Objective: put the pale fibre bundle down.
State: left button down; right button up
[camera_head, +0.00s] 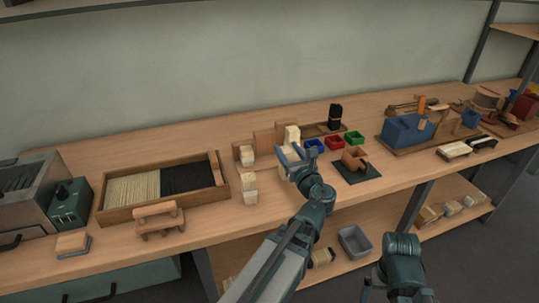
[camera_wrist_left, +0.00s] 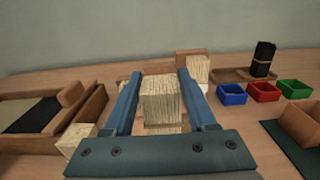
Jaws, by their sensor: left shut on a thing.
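My left gripper (camera_head: 291,155) is over the middle of the bench, shut on a pale fibre bundle (camera_wrist_left: 161,104). In the left wrist view the bundle stands upright between the two blue fingers (camera_wrist_left: 160,98). Its lower end is partly hidden by the gripper, and I cannot tell whether it touches anything below. Other pale bundles stand nearby: one (camera_head: 292,134) behind the gripper, one (camera_head: 246,155) to its left and a stacked pair (camera_head: 250,189) nearer the front. Part of my right arm shows at the lower right, but its fingers do not.
A wooden tray (camera_head: 104,215) with pale and black fibres lies left. Blue (camera_head: 314,145), red (camera_head: 334,143) and green (camera_head: 353,137) bins stand right of the gripper, near a black bundle (camera_head: 335,116). A brown box (camera_head: 354,157) sits on a dark mat (camera_head: 362,178). Bench front is mostly clear there.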

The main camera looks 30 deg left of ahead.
pick_arm(q)
jog(key=w+a+f+b, duration=0.4)
jog(key=w+a+f, duration=0.1)
jog(key=w+a, duration=0.4)
jog(key=a, duration=0.2)
jog(key=shift+w+a+b, duration=0.15)
jog(key=shift+a+b, duration=0.25)
jog(key=shift+f, duration=0.1)
jog(key=shift+c, duration=1)
grip_release()
jog(key=v, duration=1.2)
